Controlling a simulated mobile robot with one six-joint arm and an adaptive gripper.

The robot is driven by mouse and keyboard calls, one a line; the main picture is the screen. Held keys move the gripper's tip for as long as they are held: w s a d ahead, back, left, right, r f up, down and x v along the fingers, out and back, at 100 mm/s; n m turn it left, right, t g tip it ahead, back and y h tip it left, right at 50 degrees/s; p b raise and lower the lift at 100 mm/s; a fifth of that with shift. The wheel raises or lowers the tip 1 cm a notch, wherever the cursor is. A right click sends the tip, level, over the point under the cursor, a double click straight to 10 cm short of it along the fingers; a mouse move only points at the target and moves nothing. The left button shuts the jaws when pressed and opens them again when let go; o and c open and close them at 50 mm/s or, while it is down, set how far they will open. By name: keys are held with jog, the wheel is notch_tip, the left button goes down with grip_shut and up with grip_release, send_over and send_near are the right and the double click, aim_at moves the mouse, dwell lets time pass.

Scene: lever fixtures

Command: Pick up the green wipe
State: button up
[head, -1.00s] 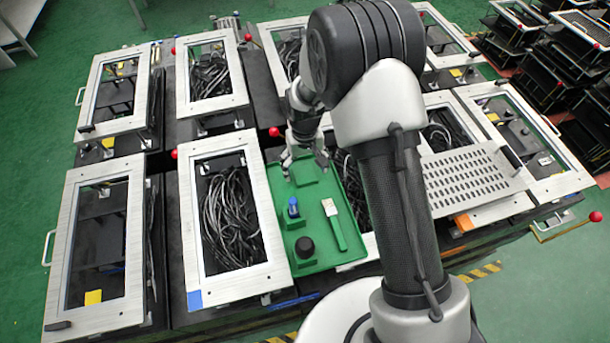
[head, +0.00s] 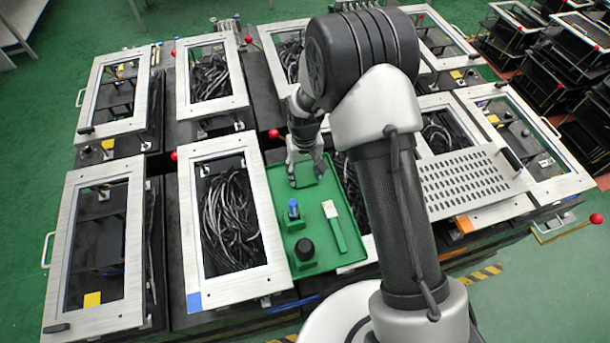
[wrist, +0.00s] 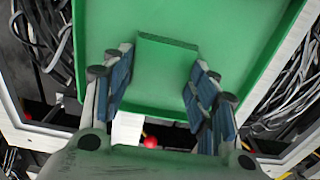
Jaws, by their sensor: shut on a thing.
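The green wipe (wrist: 150,75) is a flat-sided green block, close in colour to the tray around it. In the wrist view it sits between the blue-padded fingers of my gripper (wrist: 158,100), which is shut on it. In the head view my gripper (head: 307,177) points down into the far part of the green tray (head: 345,258), and its fingers partly hide the wipe. I cannot tell whether the wipe is clear of the tray floor.
The tray also holds a blue-topped item (head: 293,208), a black round knob on a green base (head: 305,249) and a green-handled tool with a pale end (head: 335,228). Framed boxes with cables (head: 232,215) stand close around the tray. A perforated plate (head: 470,180) lies to the right.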

aim_at(304, 175)
jog(key=shift+r, duration=0.15)
notch_tip(304, 175, up, 20)
jog(key=p, duration=0.2)
jog(key=shift+p, duration=0.3)
jog(key=shift+o, duration=1)
jog(key=shift+f, duration=0.2)
jog(key=c, duration=0.4)
